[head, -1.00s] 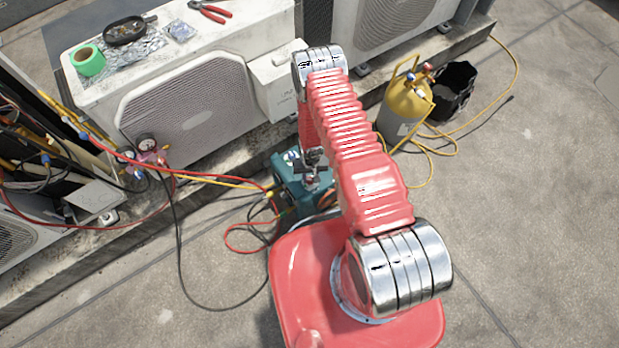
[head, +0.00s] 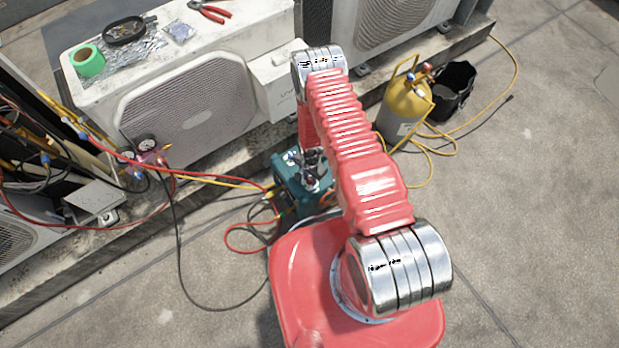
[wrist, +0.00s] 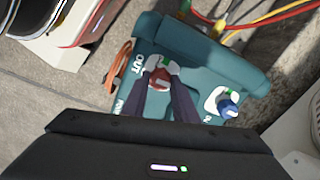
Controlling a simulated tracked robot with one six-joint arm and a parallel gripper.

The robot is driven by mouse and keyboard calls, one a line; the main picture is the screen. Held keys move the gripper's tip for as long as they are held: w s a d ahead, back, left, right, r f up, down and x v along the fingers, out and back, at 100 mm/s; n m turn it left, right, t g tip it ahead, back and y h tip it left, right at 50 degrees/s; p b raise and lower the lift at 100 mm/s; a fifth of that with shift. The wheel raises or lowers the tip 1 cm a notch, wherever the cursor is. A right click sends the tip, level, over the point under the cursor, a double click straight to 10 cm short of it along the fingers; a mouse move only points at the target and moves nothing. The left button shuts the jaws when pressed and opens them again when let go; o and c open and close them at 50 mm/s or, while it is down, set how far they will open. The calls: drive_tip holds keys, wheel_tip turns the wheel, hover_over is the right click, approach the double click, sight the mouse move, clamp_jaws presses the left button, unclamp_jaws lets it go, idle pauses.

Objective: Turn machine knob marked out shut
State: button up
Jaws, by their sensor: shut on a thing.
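The teal machine (head: 285,192) stands on the ground beside my base, partly hidden by my arm in the head view. In the wrist view the machine (wrist: 205,60) shows its top, with the white word OUT beside a red knob (wrist: 159,79). A blue knob (wrist: 227,104) on a white plate sits to the right, apart from my fingers. My gripper (wrist: 161,84) reaches down with its dark fingers on either side of the red knob and is shut on it. In the head view my gripper (head: 313,160) is small, above the machine.
Red and yellow hoses (head: 215,180) run from the gauges (head: 148,150) to the machine. A yellow-topped cylinder (head: 408,105) and a black bucket (head: 453,88) stand to the right. Condenser units (head: 190,105) line the back. Open concrete lies at right.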

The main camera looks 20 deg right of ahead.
sight(310, 180)
drive_tip(key=shift+s+f, duration=0.15)
drive_tip(key=shift+s, duration=0.4)
drive_tip(key=o, duration=1)
drive_tip(key=shift+w, duration=0.25)
drive_tip(key=shift+o, duration=0.2)
drive_tip(key=shift+w, duration=0.15)
wheel_tip(310, 180, up, 14)
